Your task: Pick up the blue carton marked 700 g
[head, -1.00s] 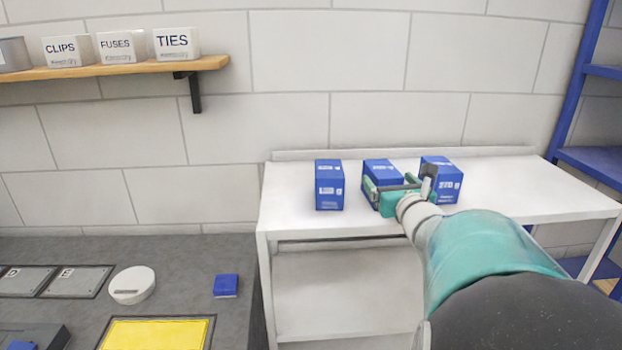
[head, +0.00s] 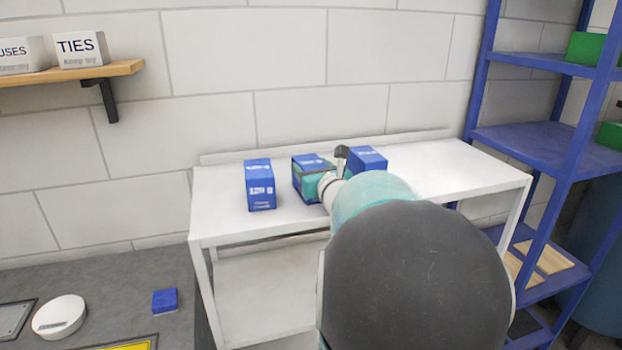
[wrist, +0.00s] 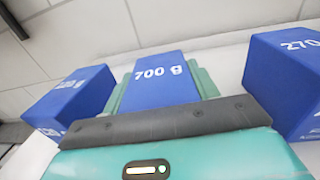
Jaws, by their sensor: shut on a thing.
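The blue carton marked 700 g (wrist: 160,82) is in the middle of the wrist view, between the green fingers of my gripper (wrist: 162,90). In the head view this carton (head: 311,162) is the middle one of three on the white table (head: 222,209). My gripper (head: 312,180) is shut on it, with a finger at each side. My arm hides part of the carton's right side. I cannot tell whether its base is clear of the table top.
A blue carton (head: 260,185) stands close on the left and another (head: 366,159), marked 270 in the wrist view (wrist: 292,82), close on the right. A blue shelf rack (head: 535,145) is at right. The table's right part is clear.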

